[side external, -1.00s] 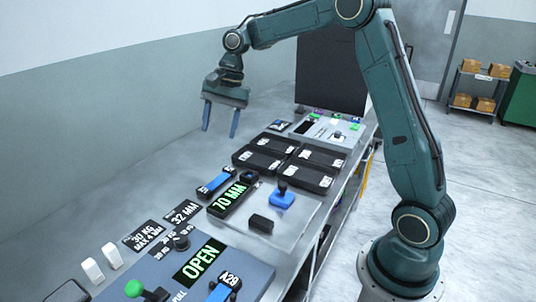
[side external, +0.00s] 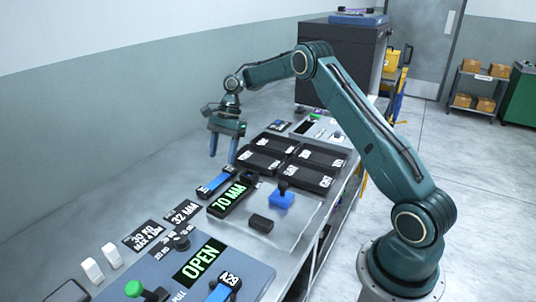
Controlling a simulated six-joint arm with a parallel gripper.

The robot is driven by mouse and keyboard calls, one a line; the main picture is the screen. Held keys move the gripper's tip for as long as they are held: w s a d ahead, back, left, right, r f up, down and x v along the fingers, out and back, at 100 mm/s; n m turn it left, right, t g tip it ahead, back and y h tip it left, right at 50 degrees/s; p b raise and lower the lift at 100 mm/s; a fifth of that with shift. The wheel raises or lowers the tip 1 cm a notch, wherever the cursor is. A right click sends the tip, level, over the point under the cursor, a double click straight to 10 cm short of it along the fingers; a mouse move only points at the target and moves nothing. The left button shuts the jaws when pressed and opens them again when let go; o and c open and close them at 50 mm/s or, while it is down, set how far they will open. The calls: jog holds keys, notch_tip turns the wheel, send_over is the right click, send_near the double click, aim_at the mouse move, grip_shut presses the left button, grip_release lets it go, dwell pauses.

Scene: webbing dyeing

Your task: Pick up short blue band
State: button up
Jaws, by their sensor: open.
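A short blue band (side external: 216,184) with dark ends lies on the grey bench, left of the green "70 MM" display. Another blue band with a black "A28" label (side external: 222,288) shows at the bottom edge, on the front panel. My gripper (side external: 223,159) is open and empty, pointing down. Its blue fingers are apart, above the bench near the first blue band and left of the black trays. The exact gap between fingertips and band cannot be told.
Several black trays (side external: 262,158) stand behind the "70 MM" display (side external: 232,199). A blue block with a black knob (side external: 282,198) sits on a grey plate to the right. The front panel has an "OPEN" display (side external: 199,260). A dark cabinet (side external: 340,65) stands at the back.

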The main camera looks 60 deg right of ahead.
aim_at(218, 181)
jog(key=shift+a+f, duration=0.25)
jog(key=shift+f, duration=0.3)
jog(key=shift+x, duration=3.1)
jog(key=c, duration=1.1)
